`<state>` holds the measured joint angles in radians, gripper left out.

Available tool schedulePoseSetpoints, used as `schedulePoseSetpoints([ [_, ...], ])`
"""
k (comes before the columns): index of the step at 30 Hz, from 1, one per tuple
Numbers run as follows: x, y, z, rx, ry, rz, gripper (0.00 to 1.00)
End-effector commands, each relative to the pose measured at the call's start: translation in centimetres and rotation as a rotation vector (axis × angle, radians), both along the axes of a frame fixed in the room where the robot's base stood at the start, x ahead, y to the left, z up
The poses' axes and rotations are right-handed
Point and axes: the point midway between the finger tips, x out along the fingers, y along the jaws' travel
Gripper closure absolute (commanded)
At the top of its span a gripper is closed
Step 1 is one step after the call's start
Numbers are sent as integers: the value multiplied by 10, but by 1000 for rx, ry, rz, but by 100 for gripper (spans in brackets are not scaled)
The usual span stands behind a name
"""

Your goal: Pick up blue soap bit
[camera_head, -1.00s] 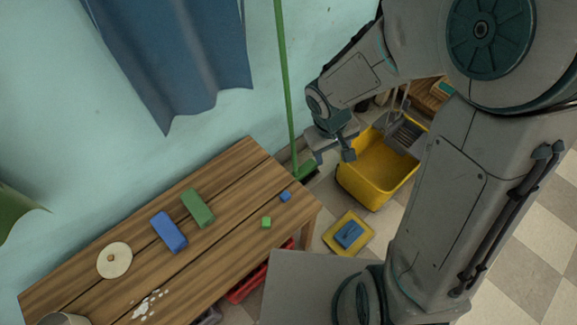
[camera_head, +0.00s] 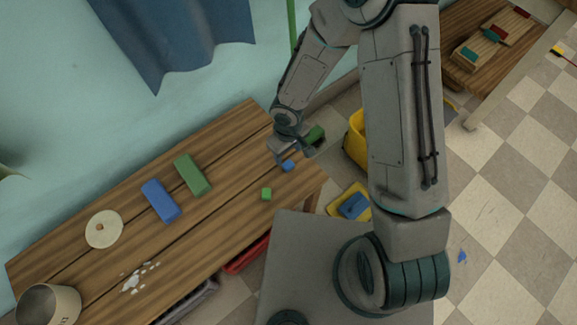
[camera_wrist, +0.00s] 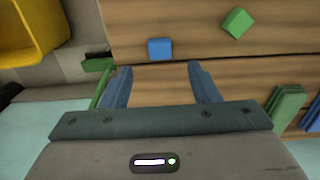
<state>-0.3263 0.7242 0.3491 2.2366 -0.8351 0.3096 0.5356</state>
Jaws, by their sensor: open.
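The blue soap bit (camera_head: 288,166) is a small blue cube on the wooden bench (camera_head: 228,215), near the bench's right end. My gripper (camera_head: 293,153) is just behind and above it in the head view. In the wrist view the blue soap bit (camera_wrist: 160,49) lies ahead of my gripper (camera_wrist: 161,72), between the lines of its two fingers and a little beyond their tips. The fingers are apart with nothing between them but bench surface.
A small green cube (camera_head: 266,194) sits near the blue bit; it also shows in the wrist view (camera_wrist: 236,23). A large green bar (camera_head: 192,175), a large blue bar (camera_head: 160,201) and a round disc (camera_head: 104,229) lie further left. A yellow bucket (camera_head: 356,139) stands beyond the bench.

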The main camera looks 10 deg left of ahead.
Motion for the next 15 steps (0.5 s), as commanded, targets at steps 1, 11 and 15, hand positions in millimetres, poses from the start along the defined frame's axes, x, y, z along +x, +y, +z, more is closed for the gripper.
schedulePoseSetpoints([
  [1, 0, 0, -9, -1, 1, 1, 45],
  [11, 0, -1, -41, -3, 3, -1, 45],
  [15, 0, 0, -61, -2, 1, -2, 45],
])
